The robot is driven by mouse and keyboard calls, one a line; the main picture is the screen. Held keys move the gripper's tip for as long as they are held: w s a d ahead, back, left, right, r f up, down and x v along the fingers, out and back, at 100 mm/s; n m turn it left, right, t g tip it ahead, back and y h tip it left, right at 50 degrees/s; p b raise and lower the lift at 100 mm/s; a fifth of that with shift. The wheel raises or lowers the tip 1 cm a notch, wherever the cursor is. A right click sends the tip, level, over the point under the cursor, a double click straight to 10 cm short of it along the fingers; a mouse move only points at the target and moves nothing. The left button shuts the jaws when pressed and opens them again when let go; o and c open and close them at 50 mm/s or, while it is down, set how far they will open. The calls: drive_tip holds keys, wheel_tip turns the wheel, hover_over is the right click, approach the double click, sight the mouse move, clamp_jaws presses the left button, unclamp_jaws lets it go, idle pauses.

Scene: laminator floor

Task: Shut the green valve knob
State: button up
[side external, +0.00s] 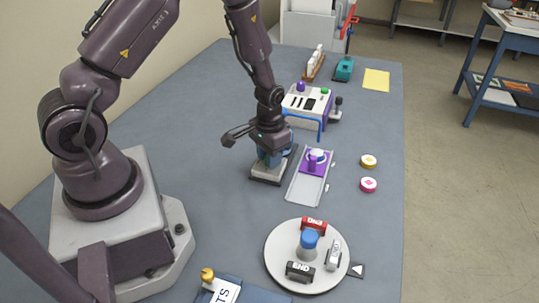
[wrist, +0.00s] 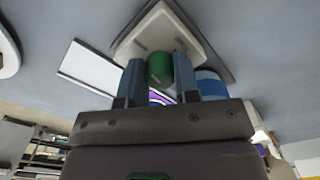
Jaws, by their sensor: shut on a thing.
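The green valve knob (wrist: 160,68) shows in the wrist view as a short green cylinder between the two blue-grey fingers of my gripper (wrist: 157,60). The fingers are shut on its sides. A pale base plate (wrist: 152,30) with a dark edge lies behind the knob. A blue and white round part (wrist: 210,84) is just right of the right finger. In the side external view my gripper (side external: 271,154) points down over the small pale and dark base (side external: 268,174). The knob is hidden there by the gripper, and its turn angle cannot be read.
A grey slide track with a purple block (side external: 308,186) is close right of my gripper. A white box with coloured buttons (side external: 308,104) stands behind. A round turntable (side external: 280,262) with labelled blocks is in front. Yellow (side external: 368,161) and pink (side external: 368,185) discs lie right.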

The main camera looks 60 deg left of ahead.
drive_tip(key=shift+n, duration=1)
drive_tip(key=o, duration=0.9)
wheel_tip(320, 180, up, 13)
